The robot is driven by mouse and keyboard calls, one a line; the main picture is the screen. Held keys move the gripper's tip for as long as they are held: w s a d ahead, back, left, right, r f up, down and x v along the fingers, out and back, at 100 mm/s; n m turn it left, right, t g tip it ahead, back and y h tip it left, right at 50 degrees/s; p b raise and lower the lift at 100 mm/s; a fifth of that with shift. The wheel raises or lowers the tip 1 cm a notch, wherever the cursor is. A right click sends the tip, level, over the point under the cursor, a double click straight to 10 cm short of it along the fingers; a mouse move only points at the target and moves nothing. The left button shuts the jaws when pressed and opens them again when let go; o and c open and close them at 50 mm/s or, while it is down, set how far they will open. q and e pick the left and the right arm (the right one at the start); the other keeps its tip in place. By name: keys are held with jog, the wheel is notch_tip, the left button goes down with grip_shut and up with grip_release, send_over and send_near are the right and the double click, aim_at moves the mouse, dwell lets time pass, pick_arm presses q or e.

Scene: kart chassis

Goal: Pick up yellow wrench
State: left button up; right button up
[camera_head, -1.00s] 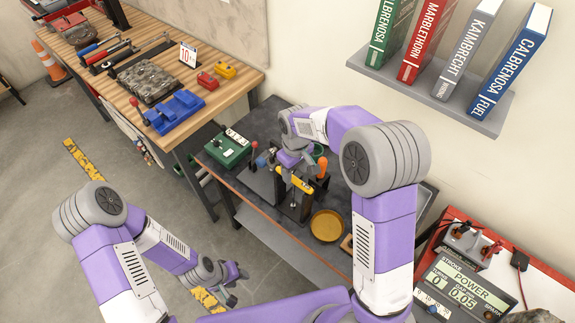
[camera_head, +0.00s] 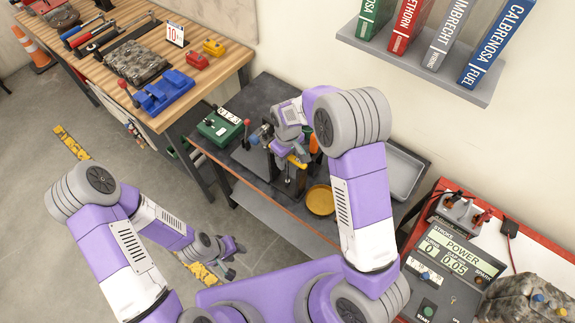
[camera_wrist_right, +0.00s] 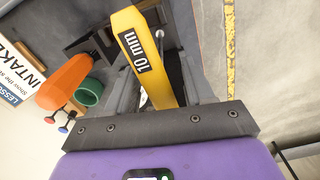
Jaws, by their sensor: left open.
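The yellow wrench (camera_head: 297,162), marked "10 mm", is at the dark workbench, partly hidden by my right arm in the head view. In the right wrist view the wrench (camera_wrist_right: 150,65) runs lengthwise between the two grey fingers of my right gripper (camera_wrist_right: 158,75). One finger lies on each side of it; I cannot tell whether they press on it. In the head view my right gripper (camera_head: 285,150) is at the wrench. My left gripper (camera_head: 234,262) is open and empty, low over the floor, away from the bench.
An orange-handled tool (camera_wrist_right: 65,82) and a green cup (camera_wrist_right: 90,92) are close beside the wrench. A yellow round dish (camera_head: 320,200), a green box (camera_head: 220,127) and a grey tray (camera_head: 403,172) are on the dark bench (camera_head: 258,92). A wooden bench (camera_head: 205,97) stands at left.

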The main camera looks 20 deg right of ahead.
grip_shut()
notch_tip(320, 180, up, 10)
jog(key=shift+r, duration=0.1)
dwell(0.6)
jog(key=c, duration=0.6)
grip_release()
grip_shut()
dwell(0.4)
